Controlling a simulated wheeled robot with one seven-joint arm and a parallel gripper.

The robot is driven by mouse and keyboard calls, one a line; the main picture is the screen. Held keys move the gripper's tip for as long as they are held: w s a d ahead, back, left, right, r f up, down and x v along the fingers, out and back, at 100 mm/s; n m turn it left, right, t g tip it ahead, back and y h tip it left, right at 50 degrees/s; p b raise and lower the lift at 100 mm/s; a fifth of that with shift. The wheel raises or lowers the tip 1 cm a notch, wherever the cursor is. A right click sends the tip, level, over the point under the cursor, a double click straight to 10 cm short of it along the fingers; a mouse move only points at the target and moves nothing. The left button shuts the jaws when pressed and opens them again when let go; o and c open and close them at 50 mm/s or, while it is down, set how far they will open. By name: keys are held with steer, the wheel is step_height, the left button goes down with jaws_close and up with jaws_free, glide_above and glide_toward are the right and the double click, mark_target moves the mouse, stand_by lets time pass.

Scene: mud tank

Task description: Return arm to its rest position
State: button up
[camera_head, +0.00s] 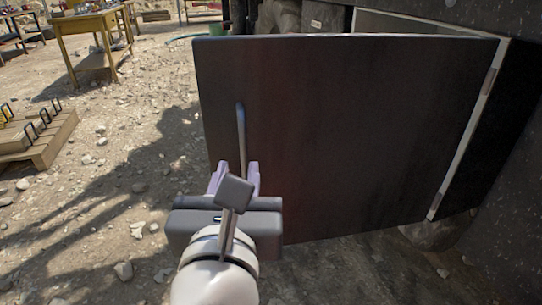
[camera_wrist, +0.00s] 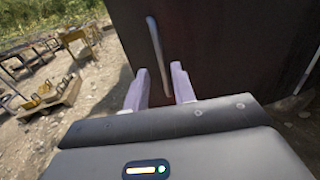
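My gripper (camera_head: 237,177) is in front of a dark door panel that stands swung open. Whether a fingertip touches the door cannot be told. My white forearm comes up from the bottom of the head view.
A dark wall with a pale opening frame (camera_head: 466,130) stands to the right, joined to the door. A wooden pallet (camera_head: 42,141) with handled items lies at the left. A yellow wooden table (camera_head: 92,40) stands farther back. Stony ground left of the door is mostly clear.

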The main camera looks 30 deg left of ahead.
steer(key=w+d+f+m+g+h, duration=0.1)
steer(key=w+d+f+m+h, duration=0.15)
steer(key=d+m, duration=0.3)
steer(key=w+d+f+m+g+h+p, duration=0.1)
steer(key=w+d+f+m+h, duration=0.1)
steer(key=w+d+m+h, duration=0.4)
steer(key=w+d+f+m+g+h, duration=0.1)
steer(key=w+d+f+m, duration=0.1)
steer(key=d+m, duration=0.4)
steer(key=s+d+f+m+g+y, duration=0.1)
steer(key=s+d+f+m+g, duration=0.2)
steer(key=d+m, duration=0.5)
steer(key=s+d+f+m+g+y+p, duration=0.1)
steer(key=s+d+f+m+g, duration=0.2)
steer(key=m, duration=1.2)
steer(key=d+f+g, duration=0.1)
steer(key=d+f, duration=0.2)
steer(key=d, duration=0.3)
steer(key=shift+d+f+m+g, duration=0.15)
steer(key=shift+f+m+g, duration=0.2)
steer(key=shift+f+g, duration=0.05)
steer(key=shift+r, duration=0.1)
